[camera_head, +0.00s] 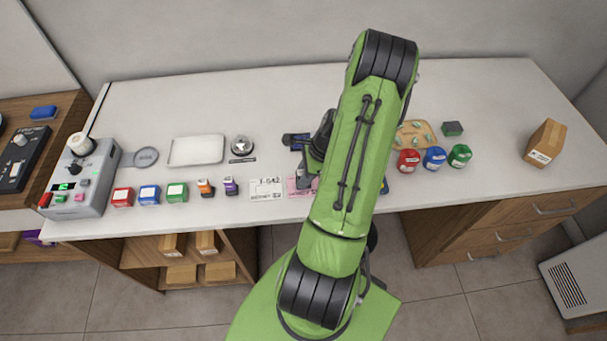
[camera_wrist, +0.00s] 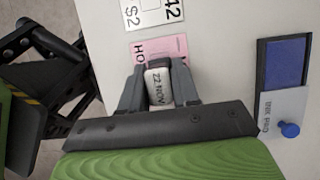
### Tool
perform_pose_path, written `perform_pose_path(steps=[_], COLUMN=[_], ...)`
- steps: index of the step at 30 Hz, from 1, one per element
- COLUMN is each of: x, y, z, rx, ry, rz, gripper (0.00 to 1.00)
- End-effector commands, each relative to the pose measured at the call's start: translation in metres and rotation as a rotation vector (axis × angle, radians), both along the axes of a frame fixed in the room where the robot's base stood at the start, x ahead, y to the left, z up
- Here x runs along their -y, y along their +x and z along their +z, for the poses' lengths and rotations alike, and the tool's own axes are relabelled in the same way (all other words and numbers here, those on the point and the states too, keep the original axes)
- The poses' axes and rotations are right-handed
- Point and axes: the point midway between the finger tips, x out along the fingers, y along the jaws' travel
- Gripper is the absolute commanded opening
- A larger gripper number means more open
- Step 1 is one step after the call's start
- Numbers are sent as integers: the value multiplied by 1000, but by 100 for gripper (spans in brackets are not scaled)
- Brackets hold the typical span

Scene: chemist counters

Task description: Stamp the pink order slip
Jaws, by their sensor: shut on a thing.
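My gripper (camera_wrist: 159,88) is shut on a pale stamp (camera_wrist: 158,80) whose top reads "22 NOV". The pink order slip (camera_wrist: 158,52) lies flat on the counter, just beyond the stamp in the wrist view. The stamp and fingers cover its near part, and I cannot tell whether the stamp touches it. In the head view, the pink slip (camera_head: 293,187) is partly hidden by my gripper (camera_head: 307,178). An ink pad (camera_wrist: 283,62) with a blue surface lies open to the right in the wrist view; it also shows in the head view (camera_head: 295,140).
A white slip (camera_head: 266,189) lies left of the pink one. Several coloured blocks (camera_head: 150,195), a white tray (camera_head: 197,150) and a bell (camera_head: 242,146) are further left. Red, blue and green jars (camera_head: 434,158) stand to the right. The counter's back strip is clear.

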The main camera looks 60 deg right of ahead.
Motion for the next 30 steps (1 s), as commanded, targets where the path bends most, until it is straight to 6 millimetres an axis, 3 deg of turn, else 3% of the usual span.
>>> perform_pose_path(steps=[5,24,30], x=[-1,0,0], y=[-1,-1,0], z=[6,68,71], rx=[-5,-1,-2], ry=[2,0,0], rz=[-1,0,-1], gripper=[11,11,11])
